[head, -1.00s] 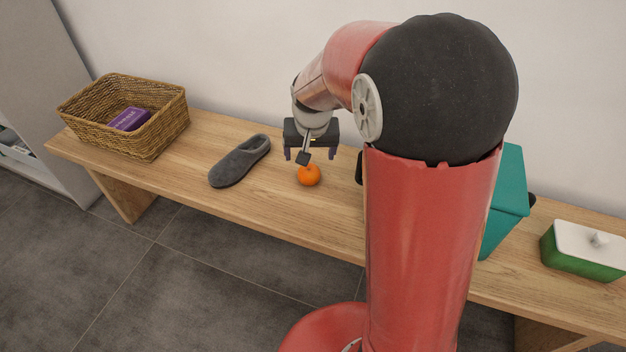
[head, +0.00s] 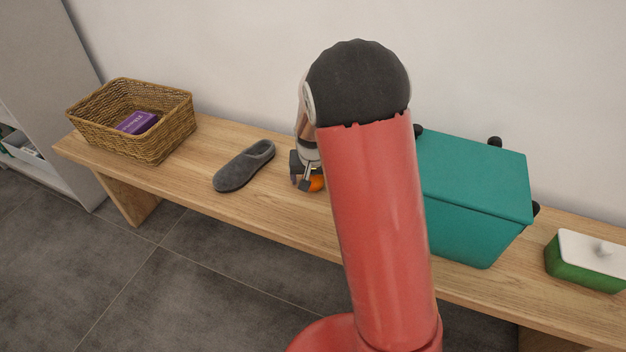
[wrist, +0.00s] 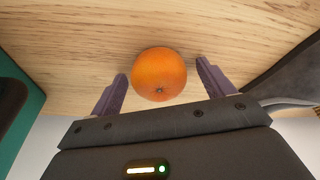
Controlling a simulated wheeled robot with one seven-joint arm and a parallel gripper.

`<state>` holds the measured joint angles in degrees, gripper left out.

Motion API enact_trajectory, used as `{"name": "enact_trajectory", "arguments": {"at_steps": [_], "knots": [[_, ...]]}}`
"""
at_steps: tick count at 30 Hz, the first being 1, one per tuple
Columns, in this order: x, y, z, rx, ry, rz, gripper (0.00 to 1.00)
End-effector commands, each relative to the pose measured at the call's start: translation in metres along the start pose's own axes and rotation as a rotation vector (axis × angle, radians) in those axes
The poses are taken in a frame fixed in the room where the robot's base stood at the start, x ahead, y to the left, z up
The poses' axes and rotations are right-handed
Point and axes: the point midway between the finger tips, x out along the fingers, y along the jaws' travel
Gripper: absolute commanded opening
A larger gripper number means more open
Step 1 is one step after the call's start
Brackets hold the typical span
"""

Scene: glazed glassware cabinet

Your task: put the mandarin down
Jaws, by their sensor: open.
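The orange mandarin (wrist: 159,72) lies on the wooden bench (wrist: 90,30), between and just beyond the two purple-grey fingers of my gripper (wrist: 162,88) in the wrist view. The fingers are spread, with a gap on each side of the fruit. In the head view the mandarin (head: 316,184) is partly hidden by my gripper (head: 305,187) and arm. The gripper is low over the bench there, and its far finger cannot be made out.
A grey slipper (head: 244,166) lies left of the mandarin. A wicker basket (head: 160,140) holding a purple box (head: 137,122) stands at the far left. Bare bench lies in front of the slipper.

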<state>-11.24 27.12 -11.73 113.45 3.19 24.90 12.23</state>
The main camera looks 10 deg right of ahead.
Motion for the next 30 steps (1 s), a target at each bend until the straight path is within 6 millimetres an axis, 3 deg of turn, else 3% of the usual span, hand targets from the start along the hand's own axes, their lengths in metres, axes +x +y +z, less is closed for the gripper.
{"name": "enact_trajectory", "arguments": {"at_steps": [4,15,17,25,30], "knots": [[-0.001,0.0,0.0,0.0,0.0,0.0,0.79],[-0.001,0.0,0.0,0.0,0.0,0.0,0.31],[-0.001,0.0,0.0,0.0,0.0,0.0,0.27],[-0.004,0.0,-0.001,0.001,0.001,-0.001,0.27],[-0.021,0.0,-0.006,0.001,0.003,-0.002,0.27]]}}
